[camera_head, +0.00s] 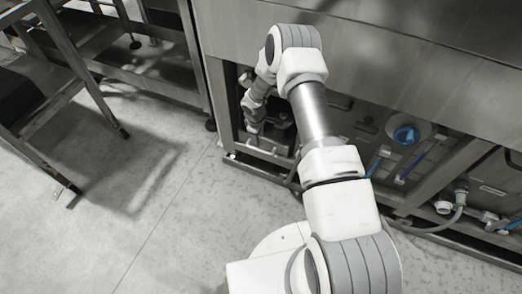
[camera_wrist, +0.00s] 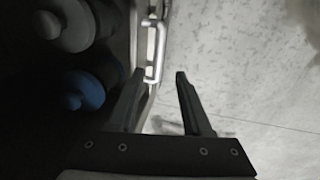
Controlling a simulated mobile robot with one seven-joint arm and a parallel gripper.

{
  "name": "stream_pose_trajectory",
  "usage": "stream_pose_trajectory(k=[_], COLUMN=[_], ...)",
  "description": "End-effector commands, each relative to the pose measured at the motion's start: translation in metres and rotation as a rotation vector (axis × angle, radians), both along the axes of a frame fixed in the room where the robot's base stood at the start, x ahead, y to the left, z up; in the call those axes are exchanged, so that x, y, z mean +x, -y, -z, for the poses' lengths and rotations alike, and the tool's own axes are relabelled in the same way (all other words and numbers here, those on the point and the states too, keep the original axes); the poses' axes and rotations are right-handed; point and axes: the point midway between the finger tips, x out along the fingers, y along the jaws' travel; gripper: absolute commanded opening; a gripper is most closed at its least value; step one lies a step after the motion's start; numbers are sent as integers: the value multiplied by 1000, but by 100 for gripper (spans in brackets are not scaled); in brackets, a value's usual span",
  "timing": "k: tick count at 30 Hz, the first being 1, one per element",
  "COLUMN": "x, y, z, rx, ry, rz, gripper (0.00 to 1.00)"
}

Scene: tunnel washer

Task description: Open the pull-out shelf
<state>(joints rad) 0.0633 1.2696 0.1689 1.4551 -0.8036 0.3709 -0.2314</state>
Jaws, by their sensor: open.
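The pull-out shelf (camera_head: 264,149) sits low in the left bay of the steel washer frame, with its light front edge near the floor. It looks pushed in, and my arm partly covers it. In the wrist view a bright metal bar handle (camera_wrist: 158,45) stands out from the dark shelf side. My gripper (camera_wrist: 160,74) is open and empty, with its two dark fingers pointing at the handle. The handle's near end lies between the fingertips in the picture, close to the left finger. I cannot tell whether they touch. In the head view the fingers are not clear.
A grey round cap (camera_wrist: 66,28) and a blue cap (camera_wrist: 84,90) lie left of the fingers in the wrist view. A blue round fitting (camera_head: 406,134) and hoses fill the bay to the right. Steel racks (camera_head: 75,80) stand at left; the floor (camera_head: 150,200) before the shelf is clear.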

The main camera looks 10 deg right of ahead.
Motion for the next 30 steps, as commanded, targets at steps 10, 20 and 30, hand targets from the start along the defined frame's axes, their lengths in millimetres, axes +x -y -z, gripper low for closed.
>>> stream_pose_trajectory(k=[10, 20, 30], x=[11, 17, 17], y=[8, 11, 12], z=[78, 107, 107], rx=[0, -1, -1], ry=[0, 1, 1], rz=[1, 0, 0], gripper=[50, 50, 40])
